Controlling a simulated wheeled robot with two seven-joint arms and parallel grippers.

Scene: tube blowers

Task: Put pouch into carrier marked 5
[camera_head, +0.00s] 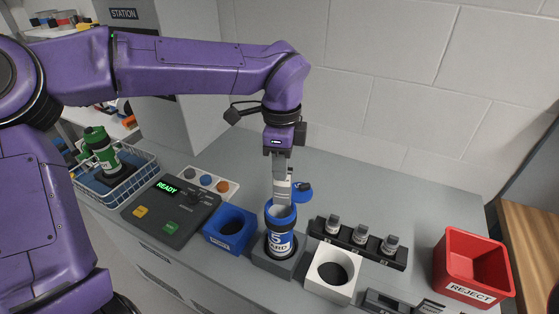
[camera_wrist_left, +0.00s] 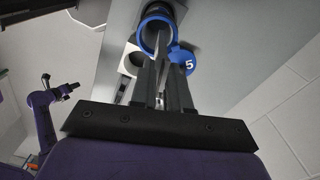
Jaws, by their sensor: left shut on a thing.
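The carrier (camera_head: 280,246), a blue and white cylinder marked 5, stands upright in a dark grey holder on the bench. Its blue lid (camera_head: 303,192) is open to the side; the lid shows its 5 in the left wrist view (camera_wrist_left: 184,62). My left gripper (camera_head: 281,198) points down over the carrier's open mouth, fingertips at about the rim. It is shut on a thin pale thing, seemingly the pouch (camera_wrist_left: 160,64), seen edge-on between the fingers and mostly hidden. A small purple arm with a dark end (camera_wrist_left: 66,92), probably my right, shows in the left wrist view; its jaws are unclear.
A blue socket (camera_head: 230,228) and a white socket (camera_head: 331,276) flank the holder. A black rack (camera_head: 357,243) with several small capped items and a red REJECT bin (camera_head: 472,266) stand right. A READY control box (camera_head: 170,210) and wire basket (camera_head: 115,180) stand left.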

